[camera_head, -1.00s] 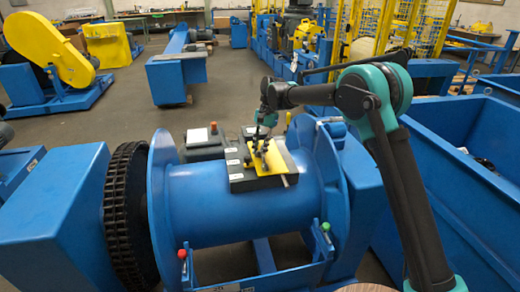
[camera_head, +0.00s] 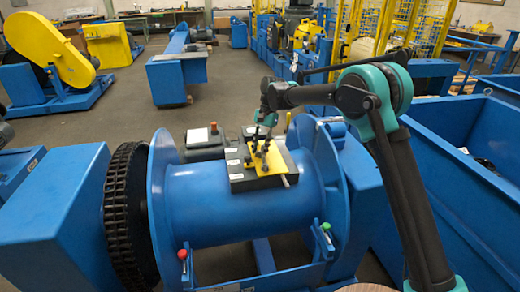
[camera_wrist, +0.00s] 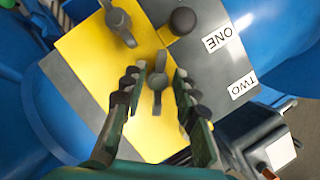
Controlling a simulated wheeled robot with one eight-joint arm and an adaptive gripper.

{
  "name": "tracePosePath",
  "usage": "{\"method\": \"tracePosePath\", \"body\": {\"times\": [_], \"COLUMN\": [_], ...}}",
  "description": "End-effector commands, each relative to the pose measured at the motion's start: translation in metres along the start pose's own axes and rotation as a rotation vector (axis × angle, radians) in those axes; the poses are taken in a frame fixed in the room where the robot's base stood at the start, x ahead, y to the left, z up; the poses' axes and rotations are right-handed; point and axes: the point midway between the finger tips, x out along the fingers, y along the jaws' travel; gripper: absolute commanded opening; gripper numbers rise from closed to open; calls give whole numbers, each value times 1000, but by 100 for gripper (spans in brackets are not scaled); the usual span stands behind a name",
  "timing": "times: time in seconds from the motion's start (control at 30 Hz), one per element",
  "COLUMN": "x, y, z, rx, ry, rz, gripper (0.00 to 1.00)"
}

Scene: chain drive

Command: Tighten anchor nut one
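A yellow plate (camera_head: 272,158) lies on a dark block (camera_head: 247,180) on top of the blue drum. In the wrist view the yellow plate (camera_wrist: 82,48) carries a grey wing nut (camera_wrist: 158,88) in the middle and another wing nut (camera_wrist: 118,24) higher up. A label reading ONE (camera_wrist: 224,38) and one reading TWO (camera_wrist: 243,86) appear upside down on the dark block. I cannot tell which nut is anchor nut one. My gripper (camera_wrist: 159,74) is open, with its fingers on either side of the middle wing nut and gaps showing. In the head view my gripper (camera_head: 263,133) is over the plate, small there.
A dark round knob (camera_wrist: 182,20) stands beside the ONE label. The blue drum (camera_head: 210,205) has raised flanges at both ends, with a black chain (camera_head: 128,215) at the left. A dark box with a red button (camera_head: 213,128) stands behind the drum.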

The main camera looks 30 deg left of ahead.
Motion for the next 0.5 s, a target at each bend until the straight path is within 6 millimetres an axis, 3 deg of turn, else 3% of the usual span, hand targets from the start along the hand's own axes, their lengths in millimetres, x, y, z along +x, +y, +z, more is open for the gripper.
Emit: {"method": "tracePosePath", "body": {"times": [0.17, 0.5], "x": [-15, -82], "y": [0, 0], "z": [0, 0], "rx": [1, 1], "ry": [0, 0], "rz": [0, 0], "gripper": [29, 29]}}
